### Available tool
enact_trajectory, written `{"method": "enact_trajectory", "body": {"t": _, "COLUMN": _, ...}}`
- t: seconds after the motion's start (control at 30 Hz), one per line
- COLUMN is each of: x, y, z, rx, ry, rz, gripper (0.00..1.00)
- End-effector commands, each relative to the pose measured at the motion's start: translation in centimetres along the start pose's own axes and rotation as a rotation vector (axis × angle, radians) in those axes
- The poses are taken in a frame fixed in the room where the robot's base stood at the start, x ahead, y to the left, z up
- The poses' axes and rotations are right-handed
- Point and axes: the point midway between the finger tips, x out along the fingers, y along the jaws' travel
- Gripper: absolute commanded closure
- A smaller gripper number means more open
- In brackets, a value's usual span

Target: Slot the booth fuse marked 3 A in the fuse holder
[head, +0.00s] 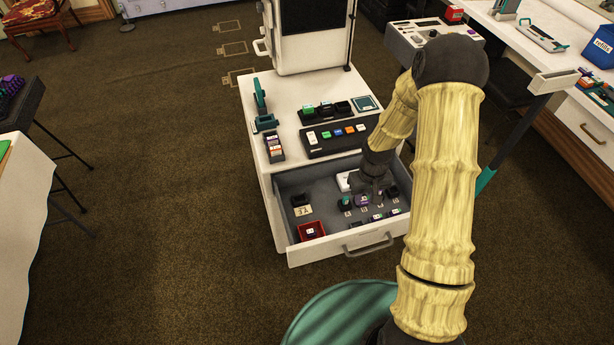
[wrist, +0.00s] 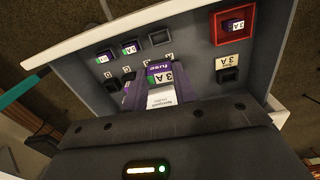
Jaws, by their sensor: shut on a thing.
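My gripper (head: 370,192) is inside the open drawer (head: 322,186), pointing down. It is shut on a purple fuse (wrist: 160,73) with a green-and-white label reading 3 A. I cannot tell whether this fuse is clear of the drawer floor. A dark square holder (wrist: 229,76) sits beside a beige card marked 3 A (wrist: 228,62), apart from my gripper; the holder also shows in the head view (head: 299,200). Another purple fuse (wrist: 234,25) lies in the red tray (wrist: 217,36); its small label seems to read 3 A.
More sockets (wrist: 160,37) and purple fuses (wrist: 130,47) stand near the drawer front. A white item (head: 344,181) lies behind my gripper. The drawer walls surround it.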

Motion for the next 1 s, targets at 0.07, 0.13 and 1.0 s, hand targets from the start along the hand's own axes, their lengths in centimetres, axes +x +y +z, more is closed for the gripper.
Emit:
{"method": "enact_trajectory", "body": {"t": 0.07, "x": -2.6, "y": -0.1, "z": 0.0, "rx": 0.021, "ry": -0.001, "rz": 0.0, "gripper": 0.93}}
{"method": "enact_trajectory", "body": {"t": 0.13, "x": -3.8, "y": -0.1, "z": -0.1, "rx": 0.042, "ry": -0.002, "rz": 0.0, "gripper": 0.93}}
{"method": "enact_trajectory", "body": {"t": 1.0, "x": -14.8, "y": -0.1, "z": -0.3, "rx": 0.247, "ry": -0.001, "rz": 0.002, "gripper": 0.93}}
